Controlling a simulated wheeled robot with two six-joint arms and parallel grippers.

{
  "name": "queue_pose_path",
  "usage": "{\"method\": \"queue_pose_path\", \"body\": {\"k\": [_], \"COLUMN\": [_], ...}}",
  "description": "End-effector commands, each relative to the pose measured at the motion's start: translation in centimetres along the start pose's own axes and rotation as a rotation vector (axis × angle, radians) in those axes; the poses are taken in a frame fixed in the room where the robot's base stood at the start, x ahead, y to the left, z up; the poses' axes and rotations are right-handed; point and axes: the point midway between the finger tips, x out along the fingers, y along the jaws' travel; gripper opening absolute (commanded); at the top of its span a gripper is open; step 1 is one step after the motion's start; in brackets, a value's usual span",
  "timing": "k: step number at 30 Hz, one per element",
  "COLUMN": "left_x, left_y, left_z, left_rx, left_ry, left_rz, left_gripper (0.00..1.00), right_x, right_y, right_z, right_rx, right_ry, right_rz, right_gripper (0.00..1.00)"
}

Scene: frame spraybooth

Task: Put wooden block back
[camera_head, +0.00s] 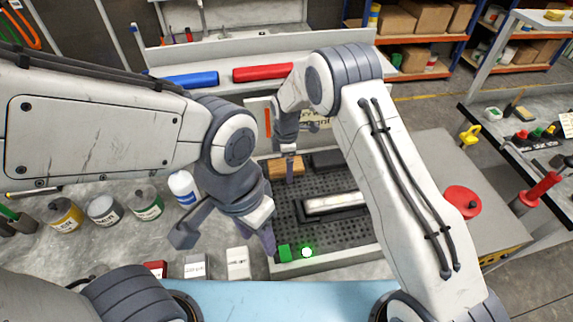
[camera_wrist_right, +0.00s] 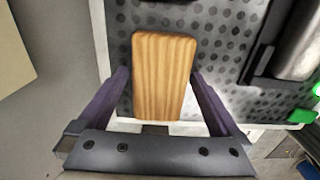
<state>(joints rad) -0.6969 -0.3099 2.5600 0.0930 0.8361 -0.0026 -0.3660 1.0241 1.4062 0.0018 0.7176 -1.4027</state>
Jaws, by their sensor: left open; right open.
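The wooden block (camera_head: 280,167) lies at the far left of the dark perforated bed (camera_head: 286,208). In the right wrist view the block (camera_wrist_right: 163,75) is light, striped wood with rounded corners. My right gripper (camera_head: 287,172) is over the block from above. In its wrist view the two fingers (camera_wrist_right: 160,88) stand open on either side of the block, with gaps showing, so it is not gripped. My left gripper (camera_head: 230,238) is open and empty near the bed's front left corner. The right arm hides part of the bed's right side.
A metal bar in a dark holder (camera_head: 335,203) sits mid-bed, with a dark block (camera_head: 327,160) behind. A green button (camera_head: 285,252) and a lit green lamp (camera_head: 307,252) are on the front rim. Cans (camera_head: 147,206) and a bottle (camera_head: 184,187) stand left; a red disc (camera_head: 462,201) is right.

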Motion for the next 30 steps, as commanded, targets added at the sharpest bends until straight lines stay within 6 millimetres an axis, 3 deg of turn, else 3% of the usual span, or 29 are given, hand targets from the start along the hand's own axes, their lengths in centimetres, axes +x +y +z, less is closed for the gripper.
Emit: {"method": "queue_pose_path", "body": {"k": [5, 19, 24, 30], "left_x": [0.5, 4.0, 4.3, 4.3], "left_y": [0.0, -0.3, -0.3, -0.3], "left_z": [0.0, 0.2, 0.2, 0.2], "left_rx": [0.0, -0.006, -0.005, -0.005], "left_ry": [0.0, 0.0, 0.0, 0.0], "left_rz": [0.0, 0.0, 0.0, 0.0], "left_gripper": [0.5, 0.5, 0.5, 0.5], "right_x": [-1.2, -10.5, -12.0, -12.4], "right_y": [0.1, 0.1, 0.0, 0.0], "right_z": [0.0, 0.0, 0.0, 0.0], "right_rx": [0.0, 0.0, 0.0, 0.0], "right_ry": [0.001, 0.001, 0.0, 0.0], "right_rz": [0.003, 0.005, 0.002, 0.0], "right_gripper": [1.0, 1.0, 1.0, 1.0]}}
